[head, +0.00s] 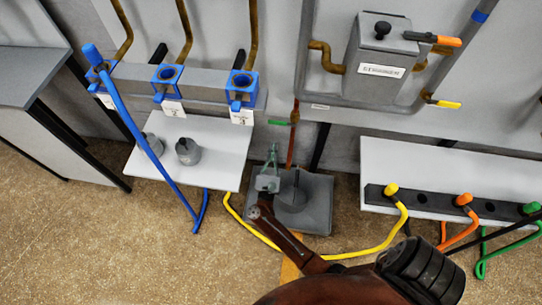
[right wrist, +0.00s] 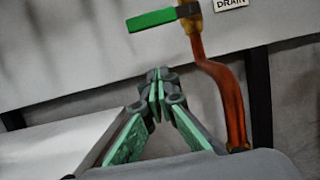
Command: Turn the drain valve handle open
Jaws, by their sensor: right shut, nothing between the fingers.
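The drain valve handle is a green bar (right wrist: 163,19). It sticks out level to the left from a brass valve body on a copper-red pipe (right wrist: 222,88), beside a DRAIN label (right wrist: 230,4). In the head view the handle (head: 278,122) is small, below the wall panel. My right gripper (right wrist: 158,84), with green fingers, is shut and empty. It sits below the handle in the right wrist view, apart from it. In the head view the right gripper (head: 272,157) is over the grey square base, below the handle. My left gripper is not in view.
A grey box (head: 380,60) with orange and yellow handles is on the wall. A white shelf (head: 225,140) with blue fittings above is left. A white panel with a dark strip holding yellow, orange and green hoses (head: 478,240) is right. A grey base (head: 318,200) stands below.

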